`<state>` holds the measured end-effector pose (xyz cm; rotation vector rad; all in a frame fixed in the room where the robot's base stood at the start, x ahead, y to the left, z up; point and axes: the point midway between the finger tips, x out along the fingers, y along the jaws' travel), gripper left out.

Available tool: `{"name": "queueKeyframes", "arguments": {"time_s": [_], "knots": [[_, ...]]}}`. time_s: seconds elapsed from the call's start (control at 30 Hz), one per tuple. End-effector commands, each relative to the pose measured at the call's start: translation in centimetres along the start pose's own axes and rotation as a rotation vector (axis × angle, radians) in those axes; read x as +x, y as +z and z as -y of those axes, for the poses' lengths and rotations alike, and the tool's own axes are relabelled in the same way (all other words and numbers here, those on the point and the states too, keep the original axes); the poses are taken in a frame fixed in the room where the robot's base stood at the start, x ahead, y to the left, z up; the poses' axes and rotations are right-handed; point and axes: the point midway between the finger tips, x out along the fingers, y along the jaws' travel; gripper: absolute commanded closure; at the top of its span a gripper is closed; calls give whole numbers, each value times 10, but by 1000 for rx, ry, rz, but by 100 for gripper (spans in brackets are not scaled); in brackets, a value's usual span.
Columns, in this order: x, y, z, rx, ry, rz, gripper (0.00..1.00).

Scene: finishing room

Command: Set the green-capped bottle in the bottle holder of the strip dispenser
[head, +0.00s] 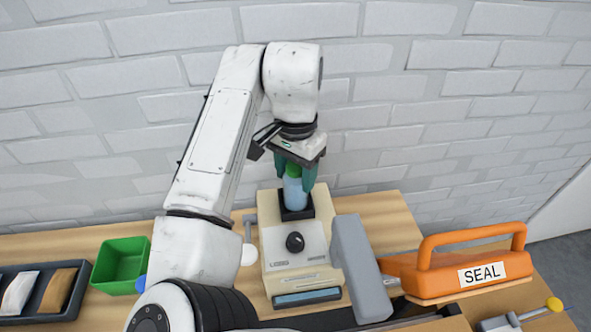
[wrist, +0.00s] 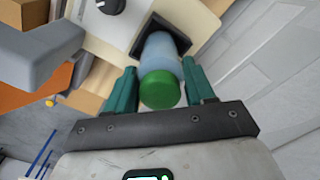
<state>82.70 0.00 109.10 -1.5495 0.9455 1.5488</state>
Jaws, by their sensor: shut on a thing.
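The green-capped bottle (head: 292,194) has a pale blue body and stands upright at the back of the strip dispenser (head: 292,245), a cream machine with a black knob. Its green cap (wrist: 159,90) faces the wrist camera. My gripper (head: 294,182) points down and is shut on the bottle, with one teal finger on each side; the wrist view shows both fingers (wrist: 160,68) flanking it. The bottle's lower end is at the black square bottle holder (head: 297,213), within its outline in both views. I cannot tell whether its base rests on the holder's floor.
An orange sealer (head: 455,272) marked SEAL and a grey block-like arm (head: 360,267) stand to the right. A green bin (head: 121,266) and a dark tray (head: 72,307) with packets are at the left. A brick wall (head: 420,110) rises close behind.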

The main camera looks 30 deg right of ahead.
Motion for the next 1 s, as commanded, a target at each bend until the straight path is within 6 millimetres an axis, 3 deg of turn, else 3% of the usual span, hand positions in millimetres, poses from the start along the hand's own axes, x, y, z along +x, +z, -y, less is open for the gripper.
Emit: {"name": "queueKeyframes", "arguments": {"time_s": [0.23, 0.27, 0.53, 0.73, 0.9, 1.0], "knots": [[0, 0, 0, 0, 0, 0, 84], [0, 0, 0, 0, 0, 0, 44], [0, 0, 0, 0, 0, 0, 19], [0, 0, 0, 0, 1, 0, 16], [0, 0, 0, 0, 1, 0, 0], [0, 0, 0, 0, 1, 0, 0]]}}
